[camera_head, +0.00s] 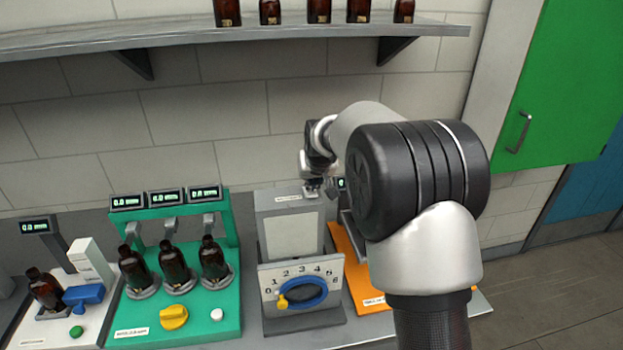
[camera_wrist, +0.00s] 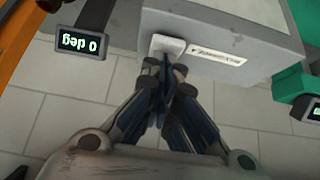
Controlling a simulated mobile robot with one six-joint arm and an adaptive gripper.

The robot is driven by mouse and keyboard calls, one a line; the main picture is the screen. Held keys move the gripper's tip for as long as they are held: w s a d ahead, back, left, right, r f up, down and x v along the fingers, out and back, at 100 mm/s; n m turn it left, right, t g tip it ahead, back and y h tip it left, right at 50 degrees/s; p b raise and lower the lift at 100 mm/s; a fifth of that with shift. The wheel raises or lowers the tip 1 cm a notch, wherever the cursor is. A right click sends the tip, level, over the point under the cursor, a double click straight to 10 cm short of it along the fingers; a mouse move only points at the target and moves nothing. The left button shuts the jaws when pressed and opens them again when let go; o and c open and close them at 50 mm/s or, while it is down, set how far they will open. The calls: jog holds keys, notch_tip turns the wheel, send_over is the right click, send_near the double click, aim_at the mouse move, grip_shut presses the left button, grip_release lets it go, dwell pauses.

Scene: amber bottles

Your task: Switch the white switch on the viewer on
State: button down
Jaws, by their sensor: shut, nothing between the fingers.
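The viewer is a grey box with a pale front panel (camera_head: 291,236) in the head view. Its grey housing (camera_wrist: 225,22) fills the top middle of the wrist view, with a white label beside the white switch (camera_wrist: 168,44). My gripper (camera_wrist: 168,76) is shut and empty, its fingertips right at the switch; I cannot tell if they touch it. In the head view my gripper (camera_head: 313,190) is at the viewer's top right corner and hides the switch there. Which way the switch is set is not clear.
A dial panel (camera_head: 300,292) with a blue ring and yellow pointer stands before the viewer. A green station (camera_head: 128,318) with several amber bottles is to the left. An orange station (camera_head: 349,262) is to the right, partly behind my arm. A shelf (camera_head: 170,40) with bottles runs above.

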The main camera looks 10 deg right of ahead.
jog(key=f+b, duration=0.1)
jog(key=b, duration=0.2)
jog(key=shift+s+t, duration=0.15)
jog(key=shift+t, duration=0.15)
jog(key=shift+s+f+t+b, duration=0.2)
jog(key=shift+t+b, duration=0.1)
jog(key=shift+b, duration=0.85)
jog(key=shift+r+p, duration=0.3)
jog(key=shift+p, duration=0.1)
jog(key=shift+w, duration=0.1)
jog(key=shift+w+r+p, duration=0.2)
jog(key=shift+w+p, duration=0.55)
